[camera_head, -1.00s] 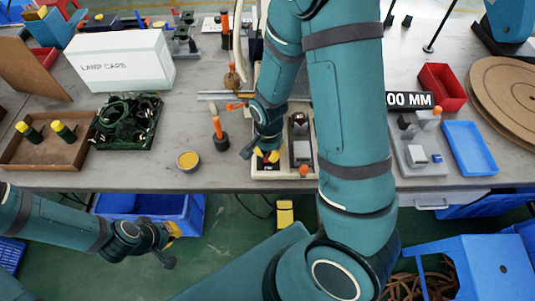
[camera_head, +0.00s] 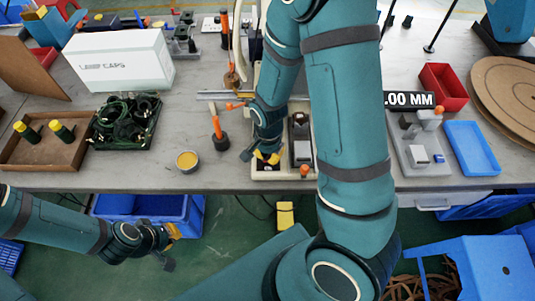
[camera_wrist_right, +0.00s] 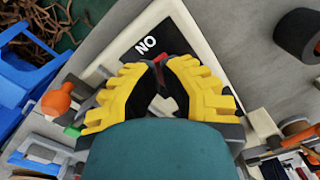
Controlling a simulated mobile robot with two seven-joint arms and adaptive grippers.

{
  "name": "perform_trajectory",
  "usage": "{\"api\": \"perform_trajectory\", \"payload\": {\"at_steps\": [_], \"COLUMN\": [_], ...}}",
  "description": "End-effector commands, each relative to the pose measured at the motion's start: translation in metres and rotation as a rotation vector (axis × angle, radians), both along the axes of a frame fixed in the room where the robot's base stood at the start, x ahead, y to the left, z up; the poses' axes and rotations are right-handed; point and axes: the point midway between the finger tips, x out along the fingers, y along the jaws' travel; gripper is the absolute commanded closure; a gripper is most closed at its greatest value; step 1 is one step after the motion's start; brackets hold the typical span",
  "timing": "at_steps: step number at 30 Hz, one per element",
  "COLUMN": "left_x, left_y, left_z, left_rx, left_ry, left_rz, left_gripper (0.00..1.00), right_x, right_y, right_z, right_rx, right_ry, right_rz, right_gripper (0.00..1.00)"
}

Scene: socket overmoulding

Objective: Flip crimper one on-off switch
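The crimper one base (camera_head: 258,178) is a cream-framed unit at the table's front edge, partly hidden by my right arm. Its black label panel (camera_wrist_right: 140,47) shows at the top of the right wrist view, with white letters reading "NO" in that view. A small red part (camera_wrist_right: 164,60), perhaps the switch, shows just past the fingertips and is mostly hidden. My right gripper (camera_wrist_right: 159,70) has its yellow fingers together at the tips, over the panel; contact cannot be told. It also shows in the head view (camera_head: 267,158). My left gripper (camera_head: 168,248) hangs low, in front of the table; its fingers are unclear.
An orange-handled tool (camera_head: 217,126) and a small yellow-topped pot (camera_head: 187,161) stand left of the crimper. An orange knob (camera_head: 305,171) is on its front right. A grey fixture (camera_head: 405,150) and blue tray (camera_head: 471,148) lie further right.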

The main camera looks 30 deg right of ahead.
Motion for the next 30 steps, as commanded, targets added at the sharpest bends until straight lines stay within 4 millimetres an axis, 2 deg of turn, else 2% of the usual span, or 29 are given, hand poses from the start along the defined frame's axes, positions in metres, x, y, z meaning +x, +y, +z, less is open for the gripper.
{"api": "perform_trajectory", "payload": {"at_steps": [26,30], "left_x": [-0.004,-0.004], "left_y": [-0.001,-0.001], "left_z": [-0.007,0.004], "left_rx": [-0.003,-0.002], "left_ry": [0.009,0.008], "left_rz": [-0.009,-0.009], "left_gripper": [1.0,1.0], "right_x": [0.0,0.0], "right_y": [0.0,0.0], "right_z": [-0.009,0.004], "right_rx": [0.0,0.0], "right_ry": [0.0,0.0], "right_rz": [0.0,0.0], "right_gripper": [1.0,1.0]}}
